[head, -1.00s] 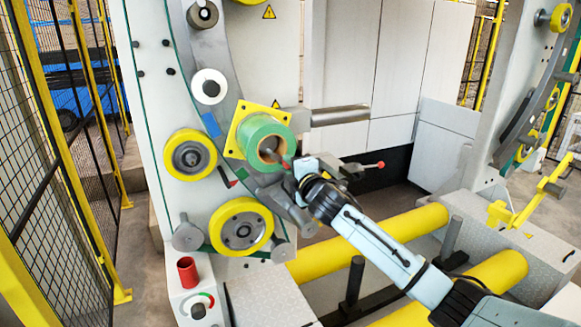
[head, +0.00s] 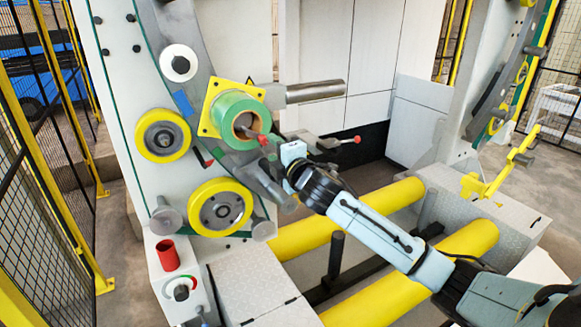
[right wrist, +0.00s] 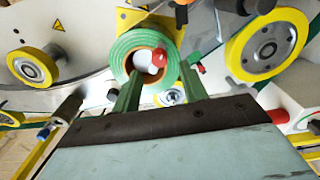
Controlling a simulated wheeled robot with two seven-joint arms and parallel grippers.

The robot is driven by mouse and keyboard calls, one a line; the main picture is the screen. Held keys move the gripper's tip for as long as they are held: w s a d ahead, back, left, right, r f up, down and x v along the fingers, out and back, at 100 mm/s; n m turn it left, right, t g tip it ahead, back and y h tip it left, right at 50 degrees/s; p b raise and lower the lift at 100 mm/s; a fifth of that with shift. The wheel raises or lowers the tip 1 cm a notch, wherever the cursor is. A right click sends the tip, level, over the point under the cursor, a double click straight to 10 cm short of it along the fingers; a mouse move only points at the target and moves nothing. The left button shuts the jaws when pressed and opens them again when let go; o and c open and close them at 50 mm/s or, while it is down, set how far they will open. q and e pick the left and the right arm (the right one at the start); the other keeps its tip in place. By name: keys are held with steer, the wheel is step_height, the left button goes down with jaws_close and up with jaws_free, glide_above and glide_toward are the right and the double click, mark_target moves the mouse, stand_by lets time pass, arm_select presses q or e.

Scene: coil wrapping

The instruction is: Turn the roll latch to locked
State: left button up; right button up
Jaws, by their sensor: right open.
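A green roll (head: 236,108) with a brown core sits on a yellow square plate (head: 212,106) on the machine's front. A red-tipped latch lever (head: 263,140) shows at the roll's lower right edge. In the right wrist view its red knob (right wrist: 159,58) appears in front of the roll's core. My right gripper (head: 278,148) is just right of the roll, close to the red tip. In the right wrist view its two fingers (right wrist: 160,78) are apart, framing the roll (right wrist: 126,48), with nothing held. Whether they touch the lever cannot be told. My left gripper is not in view.
Another red-knobbed lever (head: 357,139) projects to the right behind my right gripper. A metal bar (head: 316,91) juts out beside the roll. Yellow wheels (head: 221,207) and a red cylinder (head: 167,255) are at the lower left. Yellow rollers (head: 400,193) lie below my arm.

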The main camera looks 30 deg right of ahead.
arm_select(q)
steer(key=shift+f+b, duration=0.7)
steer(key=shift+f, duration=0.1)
arm_select(e)
steer(key=s, duration=0.8)
steer(key=shift+a, duration=0.25)
steer(key=shift+f, duration=0.1)
